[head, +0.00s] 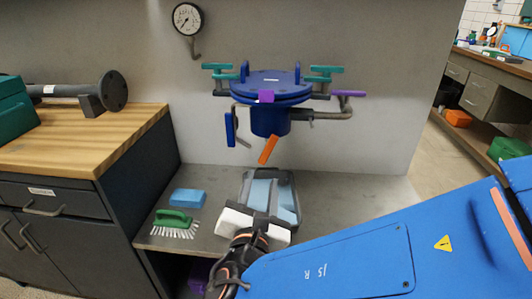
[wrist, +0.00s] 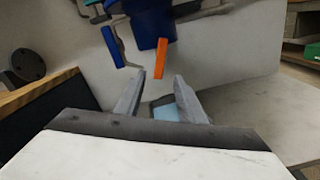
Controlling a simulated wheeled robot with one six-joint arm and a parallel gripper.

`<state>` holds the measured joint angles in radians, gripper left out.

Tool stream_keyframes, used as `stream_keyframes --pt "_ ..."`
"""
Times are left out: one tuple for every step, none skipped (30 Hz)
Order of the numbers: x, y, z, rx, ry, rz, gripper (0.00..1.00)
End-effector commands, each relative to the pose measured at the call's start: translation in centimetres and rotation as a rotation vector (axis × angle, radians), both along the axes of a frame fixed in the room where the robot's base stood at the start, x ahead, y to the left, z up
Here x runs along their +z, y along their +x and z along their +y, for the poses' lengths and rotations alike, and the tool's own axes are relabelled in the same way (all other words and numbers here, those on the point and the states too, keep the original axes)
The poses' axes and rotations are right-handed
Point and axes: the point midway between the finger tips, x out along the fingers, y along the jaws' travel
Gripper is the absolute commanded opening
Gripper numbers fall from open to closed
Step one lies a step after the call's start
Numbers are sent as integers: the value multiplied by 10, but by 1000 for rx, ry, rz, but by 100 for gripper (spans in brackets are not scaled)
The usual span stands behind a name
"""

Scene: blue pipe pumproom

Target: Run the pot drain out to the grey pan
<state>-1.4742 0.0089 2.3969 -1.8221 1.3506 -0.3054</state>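A blue pot (head: 270,120) with a bolted lid hangs on the wall over the shelf. An orange lever (head: 268,149) slants below it and a blue lever (head: 230,130) hangs at its left. The grey pan (head: 285,177) lies on the shelf below the pot, light blue inside and partly covered by my gripper (head: 262,188). My gripper is open and empty, fingers pointing toward the pot's underside. In the wrist view, the orange lever (wrist: 160,57) shows just beyond the gap between the fingertips (wrist: 158,80), apparently touching neither. The drain outlet is not clear.
A blue sponge (head: 188,198) and a green brush (head: 174,222) lie on the shelf left of the pan. A wooden-topped cabinet (head: 70,145) with a flanged pipe (head: 85,92) stands at left. Teal clamps (head: 321,71), a purple lever (head: 348,93) and a side pipe (head: 335,113) surround the pot.

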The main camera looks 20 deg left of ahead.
Motion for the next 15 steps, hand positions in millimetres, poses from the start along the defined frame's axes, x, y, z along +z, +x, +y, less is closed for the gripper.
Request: stream_keyframes --pt "0 8 1 -3 0 0 36" --pt "0 11 2 -3 0 0 36" --pt "0 17 3 -4 0 0 36" --pt "0 21 4 -3 -1 0 36" --pt "0 24 5 -3 -1 1 36" --pt "-1 30 6 -4 -2 1 36" --pt "-1 34 7 -4 -2 0 36" --pt "0 38 8 -3 -2 0 36" --pt "0 43 10 -4 -1 0 36" --pt "0 47 10 -4 -1 1 36" --pt "0 51 11 -4 -1 1 36" --pt "0 57 13 -3 -1 0 36" --pt "0 61 14 -4 -1 0 36" --pt "0 65 15 -4 0 1 36" --pt "-1 71 16 -3 -1 1 36"
